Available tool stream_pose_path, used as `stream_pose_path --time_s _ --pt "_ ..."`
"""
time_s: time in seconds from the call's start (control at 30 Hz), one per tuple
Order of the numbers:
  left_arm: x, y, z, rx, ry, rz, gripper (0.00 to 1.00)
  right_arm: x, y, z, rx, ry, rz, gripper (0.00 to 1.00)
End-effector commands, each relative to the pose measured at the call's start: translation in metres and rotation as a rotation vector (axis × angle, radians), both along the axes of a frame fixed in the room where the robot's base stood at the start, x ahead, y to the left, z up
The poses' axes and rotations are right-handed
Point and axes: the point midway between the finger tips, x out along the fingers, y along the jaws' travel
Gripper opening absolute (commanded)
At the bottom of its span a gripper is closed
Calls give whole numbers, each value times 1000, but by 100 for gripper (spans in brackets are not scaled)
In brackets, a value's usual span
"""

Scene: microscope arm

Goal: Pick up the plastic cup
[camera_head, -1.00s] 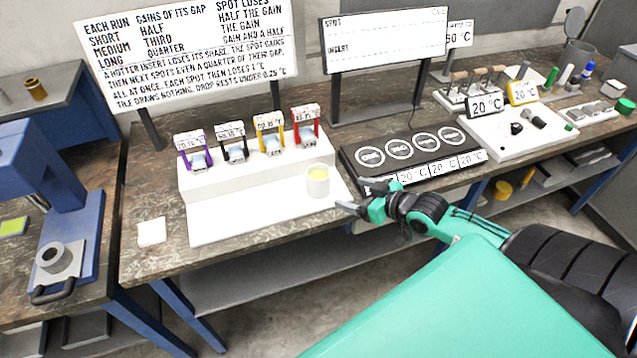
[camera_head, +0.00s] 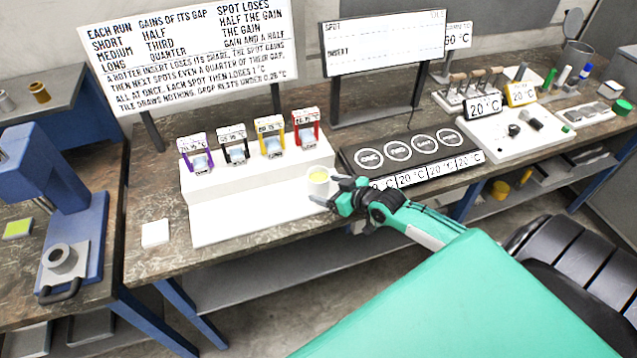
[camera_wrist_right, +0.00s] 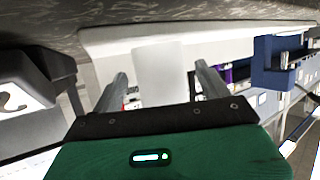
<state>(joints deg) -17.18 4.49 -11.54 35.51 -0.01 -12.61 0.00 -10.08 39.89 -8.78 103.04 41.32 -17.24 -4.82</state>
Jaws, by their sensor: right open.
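The plastic cup (camera_head: 319,184) is a translucent, whitish cup with something pale yellow inside. It stands upright on the right part of the white stepped stand (camera_head: 235,217). My right gripper (camera_head: 334,190) is at the cup's right side, its fingers pointing at it. In the right wrist view the cup (camera_wrist_right: 160,75) shows between the two open fingers of the gripper (camera_wrist_right: 160,85), with a gap on each side. Whether a finger touches it cannot be told. My left gripper is not in view.
Several coloured frames, one of them red (camera_head: 306,128), stand on the stand's upper step behind the cup. A black panel with round spots (camera_head: 411,153) lies right of the cup. A white square block (camera_head: 155,233) is at the left. A blue press (camera_head: 75,215) stands further left.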

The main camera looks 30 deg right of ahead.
Motion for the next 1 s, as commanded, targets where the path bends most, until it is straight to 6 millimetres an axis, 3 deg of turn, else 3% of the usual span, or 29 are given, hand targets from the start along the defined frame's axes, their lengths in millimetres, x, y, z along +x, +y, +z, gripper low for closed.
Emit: stream_pose_path --time_s 0.23,0.57,0.83,1.0 --pt "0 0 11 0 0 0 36 24 6 -9 1 -1 0 77" --pt "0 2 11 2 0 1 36 27 7 -12 0 0 1 77" --pt "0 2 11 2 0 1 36 27 7 -12 0 0 1 28" --pt "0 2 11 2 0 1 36 27 7 -12 1 -1 1 28"
